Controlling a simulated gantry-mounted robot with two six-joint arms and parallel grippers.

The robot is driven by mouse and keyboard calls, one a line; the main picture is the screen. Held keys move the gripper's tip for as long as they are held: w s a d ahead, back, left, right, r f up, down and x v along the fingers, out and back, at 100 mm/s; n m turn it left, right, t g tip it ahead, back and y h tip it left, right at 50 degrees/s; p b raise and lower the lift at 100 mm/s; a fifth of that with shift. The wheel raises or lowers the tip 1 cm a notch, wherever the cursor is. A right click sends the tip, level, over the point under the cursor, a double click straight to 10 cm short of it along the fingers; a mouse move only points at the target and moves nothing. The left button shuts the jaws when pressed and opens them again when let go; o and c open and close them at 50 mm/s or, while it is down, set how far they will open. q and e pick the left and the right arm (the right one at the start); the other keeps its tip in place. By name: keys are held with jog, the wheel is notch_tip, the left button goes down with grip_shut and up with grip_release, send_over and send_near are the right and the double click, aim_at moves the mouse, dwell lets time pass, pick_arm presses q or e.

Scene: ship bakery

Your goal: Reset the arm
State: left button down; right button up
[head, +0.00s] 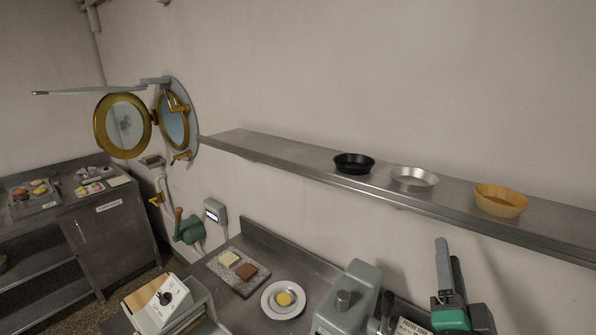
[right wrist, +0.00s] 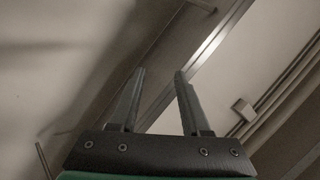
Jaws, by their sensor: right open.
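My right gripper (head: 449,250) is at the lower right in the head view, with grey fingers pointing up and a green part of the wrist below. It is below the wall shelf and in front of the wall. In the right wrist view its two fingers (right wrist: 160,76) stand apart with nothing between them. It touches no object that I can see. My left gripper is in neither view.
The steel wall shelf (head: 258,147) holds a black pan (head: 354,163), a silver pan (head: 414,178) and a tan pan (head: 500,200). Below, a counter holds a speckled board (head: 238,284), a white plate (head: 268,303) and a grey-green machine (head: 345,312).

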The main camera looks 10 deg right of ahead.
jog(key=s+a+r+n+t+y, duration=0.3)
jog(key=s+a+r+n+y, duration=0.15)
jog(key=r, duration=0.35)
jog(key=s+a+r+n+t+y, duration=0.3)
jog(key=s+r+n+t, duration=0.15)
jog(key=r, duration=0.35)
jog(key=s+a+r+n+t+y, duration=0.25)
jog(key=s+a+r+n, duration=0.2)
jog(key=r, duration=0.35)
notch_tip(320, 180, up, 20)
jog(key=n+y+p, duration=0.1)
jog(key=n+p, duration=0.2)
jog(key=p, duration=1.7)
jog(key=shift+w+d, duration=0.2)
jog(key=shift+w, duration=0.05)
